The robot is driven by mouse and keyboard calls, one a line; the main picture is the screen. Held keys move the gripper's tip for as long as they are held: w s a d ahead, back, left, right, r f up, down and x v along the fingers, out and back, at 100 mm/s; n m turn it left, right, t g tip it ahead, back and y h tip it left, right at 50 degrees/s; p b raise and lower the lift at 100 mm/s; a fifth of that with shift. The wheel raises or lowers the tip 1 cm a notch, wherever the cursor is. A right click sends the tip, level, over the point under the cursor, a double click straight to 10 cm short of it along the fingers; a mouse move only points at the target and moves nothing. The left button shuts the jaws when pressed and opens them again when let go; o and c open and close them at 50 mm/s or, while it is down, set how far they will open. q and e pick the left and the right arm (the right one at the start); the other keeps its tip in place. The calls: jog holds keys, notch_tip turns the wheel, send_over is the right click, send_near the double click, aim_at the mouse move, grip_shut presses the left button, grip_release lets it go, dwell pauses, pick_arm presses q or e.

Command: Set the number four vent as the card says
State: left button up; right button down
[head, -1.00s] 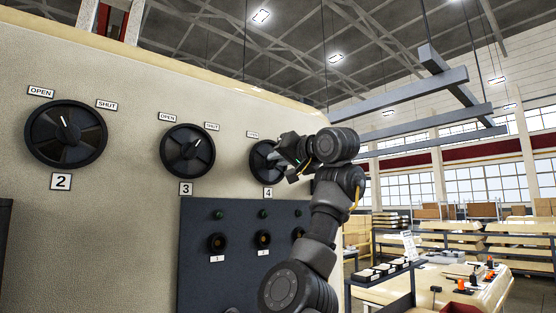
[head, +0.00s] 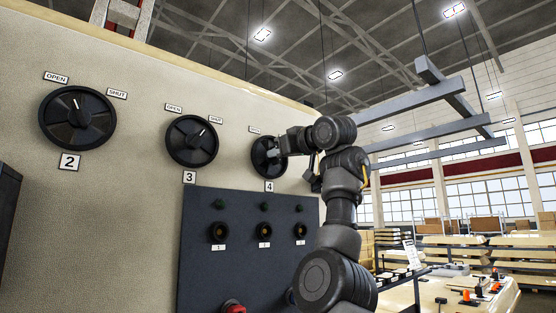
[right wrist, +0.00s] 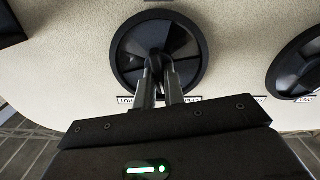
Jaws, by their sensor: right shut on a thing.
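The number four vent is a round black dial (head: 263,158) on the cream wall, above its "4" plate (head: 269,186). My right gripper (head: 279,146) is at the dial's face in the head view. In the right wrist view, the two fingers (right wrist: 159,82) are shut on the central grip of the dial (right wrist: 135,38). The OPEN and SHUT labels show upside down beside the rim there. The pointer of vent four is hidden by my gripper, so its setting cannot be read. A small white sheet (head: 412,252) stands at the right; its writing is too small to read. My left gripper is not in view.
Vent dial 3 (head: 192,141) points up and right, toward SHUT. Vent dial 2 (head: 77,120) points nearly up, toward OPEN. A dark panel (head: 200,275) with lamps and sockets sits below. A bench (head: 500,300) is at lower right.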

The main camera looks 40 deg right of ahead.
jog(key=shift+a+n+b, duration=0.1)
jog(key=shift+n+b, duration=0.35)
jog(key=shift+n, duration=1.15)
jog(key=shift+s+r, duration=0.1)
jog(key=c, duration=1.5)
grip_release()
jog(key=s+b, duration=0.6)
jog(key=s, duration=0.4)
jog(key=shift+s+a, duration=0.1)
jog(key=shift+s, duration=0.25)
